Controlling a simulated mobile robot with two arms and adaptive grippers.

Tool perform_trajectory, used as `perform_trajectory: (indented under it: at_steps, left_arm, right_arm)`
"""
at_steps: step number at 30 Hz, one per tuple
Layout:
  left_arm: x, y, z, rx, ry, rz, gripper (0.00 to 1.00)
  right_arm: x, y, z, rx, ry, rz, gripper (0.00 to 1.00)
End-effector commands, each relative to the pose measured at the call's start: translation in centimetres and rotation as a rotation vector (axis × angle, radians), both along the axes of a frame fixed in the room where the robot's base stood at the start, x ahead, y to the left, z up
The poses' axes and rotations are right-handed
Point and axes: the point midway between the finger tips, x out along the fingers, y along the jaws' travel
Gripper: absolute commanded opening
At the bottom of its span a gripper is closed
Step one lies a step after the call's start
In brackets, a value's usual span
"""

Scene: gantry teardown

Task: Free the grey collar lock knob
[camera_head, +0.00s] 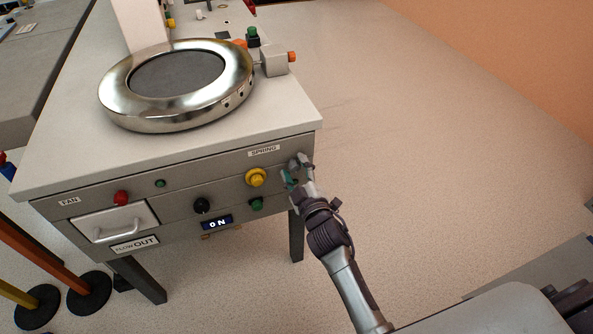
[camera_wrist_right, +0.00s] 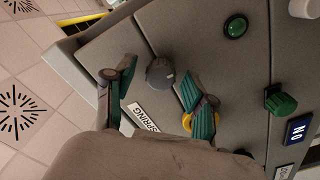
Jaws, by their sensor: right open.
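A dark grey round knob (camera_wrist_right: 160,72) sits on the grey front panel of the bench, near the SPRING label (camera_wrist_right: 143,117) in the right wrist view. My right gripper (camera_wrist_right: 157,82) is open there, with one teal-padded finger on each side of the knob. I see gaps between the knob and both fingers; their depth relative to it is hard to tell. In the head view my right gripper (camera_head: 298,172) is at the right end of the panel and largely covers the knob's place. My left gripper is not in view.
A yellow knob (camera_head: 256,177) sits close to my right gripper, partly behind a finger in the wrist view. Floor right of the bench is clear.

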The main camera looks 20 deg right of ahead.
Motion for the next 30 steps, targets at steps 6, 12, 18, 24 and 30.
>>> perform_trajectory:
  at_steps: [6,12,18,24,30]
  left_arm:
    - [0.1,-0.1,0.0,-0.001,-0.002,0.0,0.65]
    - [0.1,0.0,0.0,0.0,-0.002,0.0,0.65]
    - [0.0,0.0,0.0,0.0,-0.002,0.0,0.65]
    - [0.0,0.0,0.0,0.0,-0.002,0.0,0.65]
    - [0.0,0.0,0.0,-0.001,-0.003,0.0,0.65]
  right_arm:
    - [-2.0,-0.1,-0.2,0.001,0.003,0.0,0.55]
    - [-6.4,-0.2,-0.2,0.0,0.004,0.0,0.55]
    - [-10.1,-0.4,-0.2,0.001,0.004,-0.001,0.55]
    - [-11.8,-0.4,-0.1,0.0,0.001,-0.001,0.55]
    - [-12.0,-0.4,0.0,-0.001,0.0,0.0,0.55]
